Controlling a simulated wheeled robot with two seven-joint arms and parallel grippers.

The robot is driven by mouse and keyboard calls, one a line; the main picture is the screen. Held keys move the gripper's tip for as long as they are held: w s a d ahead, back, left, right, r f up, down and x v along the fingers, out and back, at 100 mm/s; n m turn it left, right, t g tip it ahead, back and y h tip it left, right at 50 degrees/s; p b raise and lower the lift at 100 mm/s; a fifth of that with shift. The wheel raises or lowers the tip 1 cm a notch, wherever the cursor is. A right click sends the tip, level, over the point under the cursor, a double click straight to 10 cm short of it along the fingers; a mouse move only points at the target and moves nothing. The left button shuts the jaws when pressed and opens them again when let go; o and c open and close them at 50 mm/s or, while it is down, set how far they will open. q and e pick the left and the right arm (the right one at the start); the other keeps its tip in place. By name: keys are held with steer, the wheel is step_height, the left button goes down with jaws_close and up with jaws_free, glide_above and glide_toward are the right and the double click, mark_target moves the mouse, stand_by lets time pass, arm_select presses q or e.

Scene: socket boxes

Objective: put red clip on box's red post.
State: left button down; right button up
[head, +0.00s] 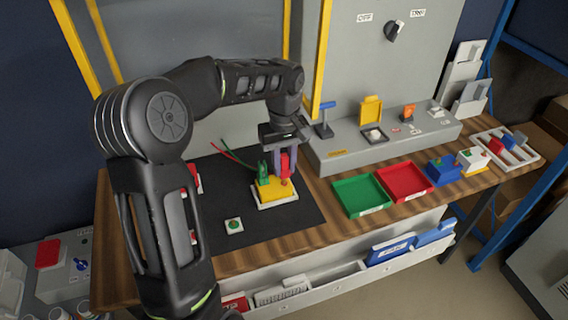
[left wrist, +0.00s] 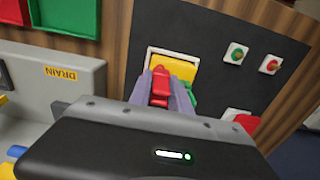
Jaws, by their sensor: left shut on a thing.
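The yellow box (head: 268,193) sits on a white base on the black mat; it also shows in the left wrist view (left wrist: 183,68). A red post (head: 284,182) stands at its right side in the head view. My left gripper (head: 285,168) points down over that side, shut on the red clip (head: 285,163). The clip shows between the fingers in the left wrist view (left wrist: 160,88). It is right above the red post; whether they touch I cannot tell. A green clip (head: 263,170) is at the box's left side. My right gripper is not in view.
Red and green leads (head: 235,155) run from the back left. Green (head: 360,196) and red (head: 404,182) trays lie to the right, before a grey step with switches (head: 385,140). A small green-button box (head: 234,226) sits on the mat (head: 290,228), whose front right is clear.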

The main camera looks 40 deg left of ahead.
mark_target(284, 155)
arm_select(q)
steer(key=shift+f, duration=0.25)
stand_by(0.4)
steer(key=shift+f+b, duration=0.5)
steer(key=shift+f, duration=0.05)
steer(key=shift+f, duration=0.35)
steer(key=shift+f+b, duration=0.2)
steer(key=shift+b, duration=0.15)
steer(key=c, duration=1.1)
jaws_free()
steer(key=shift+r, duration=3.95)
